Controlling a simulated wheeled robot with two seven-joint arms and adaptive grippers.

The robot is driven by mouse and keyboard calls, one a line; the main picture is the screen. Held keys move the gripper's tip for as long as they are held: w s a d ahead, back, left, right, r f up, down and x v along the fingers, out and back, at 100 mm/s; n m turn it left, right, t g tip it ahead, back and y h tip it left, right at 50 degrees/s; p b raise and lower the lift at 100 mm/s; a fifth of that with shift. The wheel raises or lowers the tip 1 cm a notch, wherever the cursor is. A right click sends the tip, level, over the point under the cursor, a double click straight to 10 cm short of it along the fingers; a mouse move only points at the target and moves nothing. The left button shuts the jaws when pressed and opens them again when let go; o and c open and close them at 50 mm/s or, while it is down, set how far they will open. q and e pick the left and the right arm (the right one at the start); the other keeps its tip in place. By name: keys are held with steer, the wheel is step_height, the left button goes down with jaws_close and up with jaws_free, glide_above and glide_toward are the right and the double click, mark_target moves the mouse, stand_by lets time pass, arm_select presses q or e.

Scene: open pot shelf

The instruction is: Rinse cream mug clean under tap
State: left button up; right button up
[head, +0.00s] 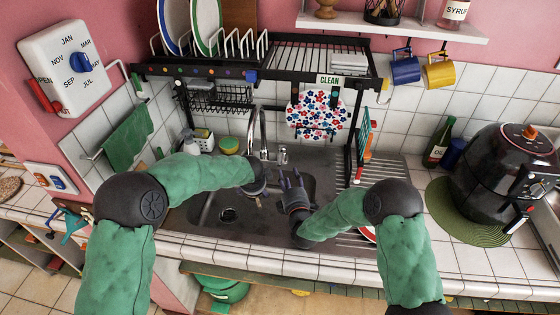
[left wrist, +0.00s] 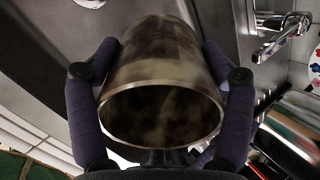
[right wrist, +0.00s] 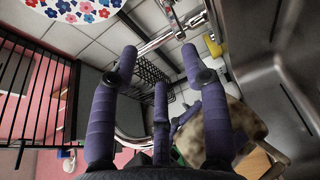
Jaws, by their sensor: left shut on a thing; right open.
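The cream mug (left wrist: 160,60), blotched with brown stains, sits between the purple fingers of my left gripper (left wrist: 160,95), which is shut on it. Its near round end is dark and mottled. In the head view my left gripper (head: 258,188) is over the sink, and the mug is hard to make out there. The right wrist view shows the mug (right wrist: 245,130) to the right of my right gripper. My right gripper (head: 290,177) is open and empty over the sink. The tap (head: 263,135) stands behind both grippers; no water stream is visible. It also shows in the left wrist view (left wrist: 285,35).
The sink (head: 205,212) lies below. A black dish rack (head: 270,78) with plates spans above it. A flowered cloth (head: 316,112) hangs behind. A black air fryer (head: 500,170) stands at right.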

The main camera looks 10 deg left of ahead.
mark_target(280, 160)
steer(key=shift+n+y, duration=0.4)
steer(key=shift+y, duration=0.2)
steer(key=x, duration=0.3)
steer(key=f+x, duration=0.1)
steer(key=x, duration=0.3)
steer(key=f+x, duration=0.1)
steer(key=x, duration=0.3)
steer(key=shift+a+f, duration=0.1)
jaws_close()
